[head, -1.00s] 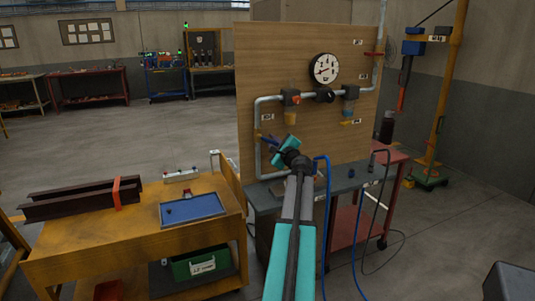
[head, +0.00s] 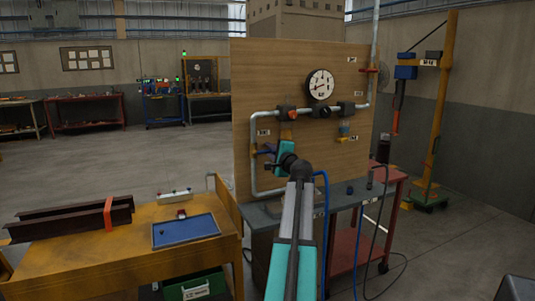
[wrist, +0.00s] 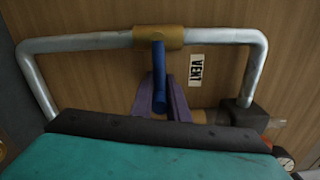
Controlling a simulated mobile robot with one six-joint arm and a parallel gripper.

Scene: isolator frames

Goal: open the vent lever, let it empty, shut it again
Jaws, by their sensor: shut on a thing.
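The blue vent lever (wrist: 160,78) sits on a brass valve body (wrist: 172,38) on the grey pipe (wrist: 85,41). It points across the pipe run, toward my gripper. A VENT label (wrist: 196,70) is on the board beside it. My gripper (wrist: 160,105) is shut on the lever, with one purplish finger on each side of it. In the head view my gripper (head: 272,151) is at the pipe's left vertical run, and the lever is small and partly hidden there. The round gauge (head: 320,85) is above right; its reading is too small to tell.
The wooden board (head: 255,75) stands behind the pipes. A dark block (wrist: 245,116) on the pipe is close to my gripper's right side in the wrist view. A grey bench (head: 340,193) is below, with a blue hose (head: 326,215). A yellow cart (head: 130,245) stands at the left.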

